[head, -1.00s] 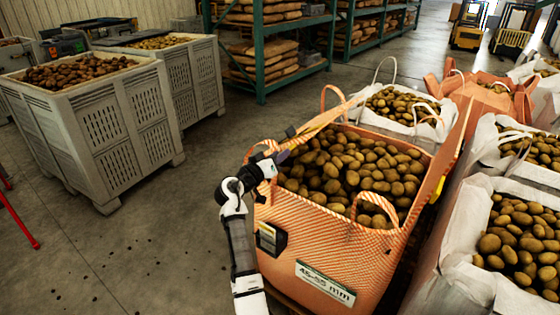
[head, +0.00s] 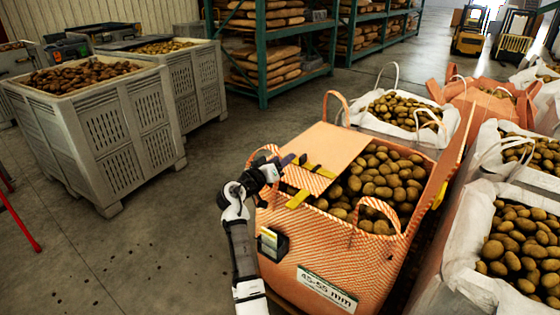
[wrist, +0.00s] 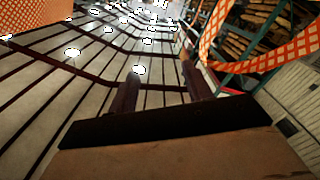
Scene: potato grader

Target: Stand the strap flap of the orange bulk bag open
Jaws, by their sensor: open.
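The orange bulk bag (head: 335,260) stands full of potatoes. Its strap flap (head: 328,146), a plain orange panel with yellow straps (head: 319,171), reaches from the left side over the left part of the potatoes. I cannot tell whether it rests on them. My gripper (head: 288,160) is at the flap's left edge, by the bag's left rim; contact is unclear. In the wrist view, my gripper (wrist: 158,88) has its fingers apart with nothing between them, pointing toward the ceiling. Orange woven cloth (wrist: 27,84) shows at left, and an orange loop (wrist: 262,62) at right.
The bag's right panel (head: 455,135) stands upright. Orange lifting loops (head: 376,208) rise from its rim. White potato bags (head: 510,284) crowd the right side. Grey crates (head: 112,135) and green shelving (head: 262,60) stand behind left.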

